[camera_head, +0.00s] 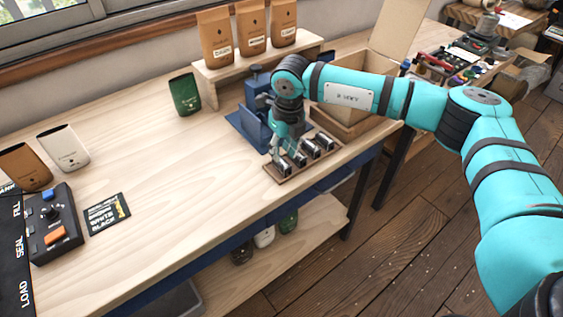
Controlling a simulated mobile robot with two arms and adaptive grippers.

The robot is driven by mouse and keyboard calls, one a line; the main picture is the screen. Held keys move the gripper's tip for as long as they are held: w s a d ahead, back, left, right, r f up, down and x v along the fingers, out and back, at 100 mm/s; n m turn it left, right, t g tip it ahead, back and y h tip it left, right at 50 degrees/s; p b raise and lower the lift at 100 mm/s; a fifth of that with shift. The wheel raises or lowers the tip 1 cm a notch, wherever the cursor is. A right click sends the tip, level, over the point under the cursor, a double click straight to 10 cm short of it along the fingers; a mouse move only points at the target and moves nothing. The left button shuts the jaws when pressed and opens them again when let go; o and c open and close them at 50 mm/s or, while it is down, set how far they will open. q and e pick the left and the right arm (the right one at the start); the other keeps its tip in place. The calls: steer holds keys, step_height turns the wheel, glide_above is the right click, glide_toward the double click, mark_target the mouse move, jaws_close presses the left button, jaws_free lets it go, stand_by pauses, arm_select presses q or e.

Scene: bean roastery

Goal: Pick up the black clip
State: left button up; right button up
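Several small clips, dark with pale metal parts, stand in a row on a small wooden tray (284,178) near the table's front edge. One clip (326,141) is at the right end of the row, and another (282,166) is at the left end. They are too small to tell their colours apart for sure. My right gripper (288,153) points down over the left part of the row, very close to the clips. Its fingers are small and partly merge with the clips, so I cannot tell whether they hold one. My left gripper is not in view.
A blue press-like device (254,122) stands just behind the tray. An open cardboard box (352,128) is to the right, partly behind my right arm. A green bag (185,94) and a shelf with brown bags (252,30) stand behind.

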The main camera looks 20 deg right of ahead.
mark_target(282, 161)
steer(key=f, duration=0.1)
steer(key=f+p, duration=0.1)
steer(key=f, duration=0.2)
steer(key=shift+w+f+p, duration=0.1)
steer(key=shift+w+p, duration=0.2)
steer(key=shift+p, duration=0.05)
steer(key=shift+w+a+f, duration=0.1)
steer(key=shift+f, duration=0.45)
steer(key=c, duration=0.4)
steer(key=shift+r, duration=0.1)
steer(key=shift+c, duration=0.2)
